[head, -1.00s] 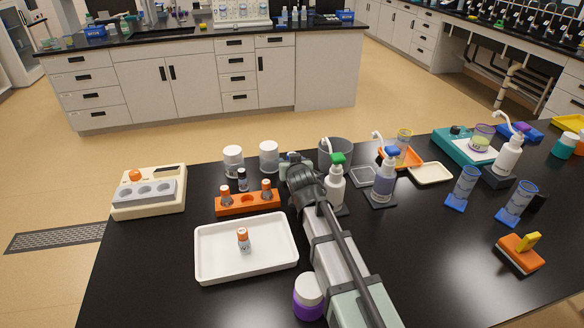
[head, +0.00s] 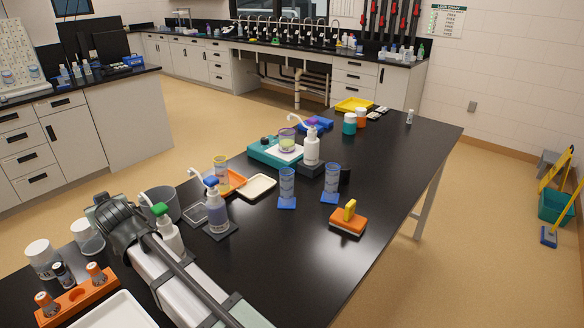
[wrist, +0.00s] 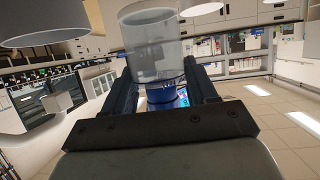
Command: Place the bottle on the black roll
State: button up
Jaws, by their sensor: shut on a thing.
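My gripper (wrist: 160,78) is shut, in the wrist view, around a clear cylindrical body with a blue part (wrist: 162,97) between the fingers; I take this for the bottle. The wrist view looks upside down. In the head view my black wrist is at the lower left, and the fingers and held thing are hidden behind it. A dark thing (head: 345,176) stands partly hidden behind a blue-based cylinder (head: 331,183); it may be the black roll, but its shape is unclear. It is far to the right of my gripper.
Pump bottles (head: 216,212) and (head: 168,235) stand close to my arm, with a grey beaker (head: 160,203) beside them. The right front table is clear.

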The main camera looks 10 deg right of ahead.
jog(key=r, duration=1.2)
jog(key=shift+w+d, duration=0.25)
jog(key=w+d+m+t+h, duration=0.1)
jog(key=w+d, duration=0.9)
jog(key=d, duration=0.2)
jog(key=w+d+m+t+h, duration=0.1)
jog(key=w+d+m+h, duration=0.1)
jog(key=w+d, duration=0.95)
jog(key=m+t+h, duration=0.1)
jog(key=m+h, duration=0.2)
jog(key=h, duration=0.1)
send_over(344, 166)
jog(key=shift+s+f, duration=0.1)
jog(key=shift+f, duration=7.5)
jog(key=shift+f, duration=0.15)
